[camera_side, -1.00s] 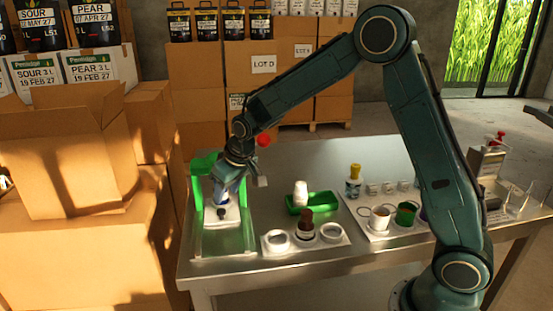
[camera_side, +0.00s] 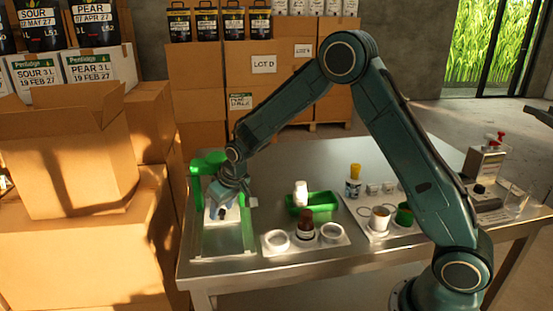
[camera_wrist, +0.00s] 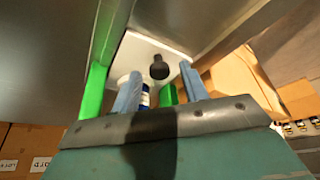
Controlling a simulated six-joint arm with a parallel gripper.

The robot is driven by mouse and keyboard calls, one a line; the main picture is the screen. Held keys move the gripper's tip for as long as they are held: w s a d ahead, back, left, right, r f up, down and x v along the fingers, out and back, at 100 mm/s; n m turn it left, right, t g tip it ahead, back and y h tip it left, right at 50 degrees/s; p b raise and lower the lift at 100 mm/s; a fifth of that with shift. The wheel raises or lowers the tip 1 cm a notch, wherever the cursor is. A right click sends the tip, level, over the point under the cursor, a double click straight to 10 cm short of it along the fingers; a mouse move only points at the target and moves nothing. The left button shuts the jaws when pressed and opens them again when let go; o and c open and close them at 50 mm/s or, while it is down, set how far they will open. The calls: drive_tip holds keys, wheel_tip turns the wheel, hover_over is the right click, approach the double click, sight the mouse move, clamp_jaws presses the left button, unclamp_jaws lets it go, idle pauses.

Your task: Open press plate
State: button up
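The press stands at the left end of the steel table, with green parts (camera_side: 209,162) at its back and green side rails (camera_side: 248,228). A white plate (camera_side: 232,214) with a dark knob lies between the rails in the side view, partly hidden by my gripper (camera_side: 222,203). In the wrist view, my gripper (camera_wrist: 160,88) has its two blue fingers apart, and the dark knob (camera_wrist: 159,67) shows between and beyond their tips. A white cylinder with a blue band (camera_wrist: 146,95) shows beside the left finger. I cannot tell whether the fingers touch anything.
A green tray (camera_side: 322,203) with a white bottle is right of the press. A holder with a dark bottle (camera_side: 305,224) and white rings is in front of it. Cups (camera_side: 380,218) and a yellow-capped bottle (camera_side: 354,181) stand farther right. Cardboard boxes (camera_side: 75,240) crowd the left.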

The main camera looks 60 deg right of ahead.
clamp_jaws()
drive_tip(key=s+a, duration=0.7)
drive_tip(key=shift+s+a, duration=0.1)
drive_tip(key=shift+o, duration=0.4)
unclamp_jaws()
drive_tip(key=shift+r, duration=0.15)
drive_tip(key=v, duration=1.3)
drive_tip(key=shift+s+r, duration=0.2)
